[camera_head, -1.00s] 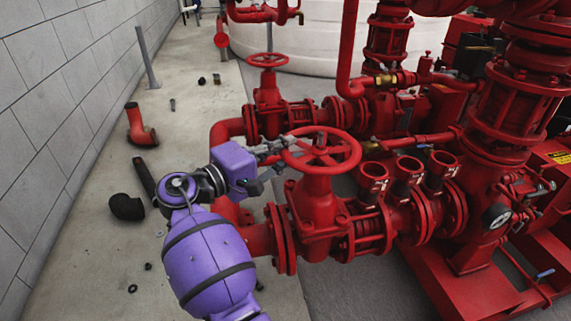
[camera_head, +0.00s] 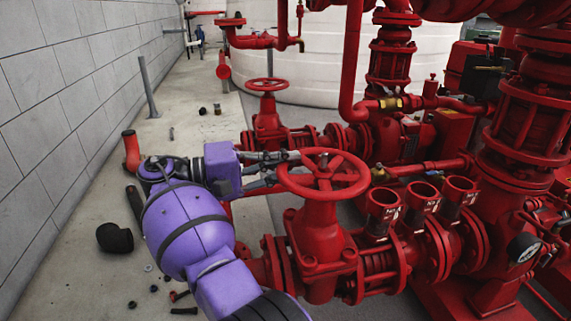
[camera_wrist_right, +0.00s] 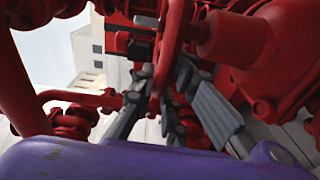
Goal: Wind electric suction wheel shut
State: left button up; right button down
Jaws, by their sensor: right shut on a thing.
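The near red handwheel (camera_head: 324,174) sits level on top of a red gate valve in the middle of the head view. I cannot tell from a label which wheel is the electric suction one. My right gripper (camera_head: 287,167) reaches in from the left and is shut on the left rim of this wheel. In the right wrist view the grey fingers (camera_wrist_right: 164,100) stand on both sides of the red rim (camera_wrist_right: 168,50). The rim hides part of the fingers. My left gripper is not in view.
A second red handwheel (camera_head: 266,85) stands on a valve behind. Red pipes and several open red cups (camera_head: 421,194) are to the right. A grey block wall (camera_head: 70,110) runs along the left. Loose black fittings (camera_head: 115,238) lie on the concrete floor.

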jog(key=shift+w+r, duration=0.1)
jog(key=shift+r, duration=0.15)
jog(key=c, duration=1.9)
grip_release()
jog(key=shift+d, duration=0.1)
jog(key=shift+o, duration=0.8)
jog(key=shift+f, duration=0.15)
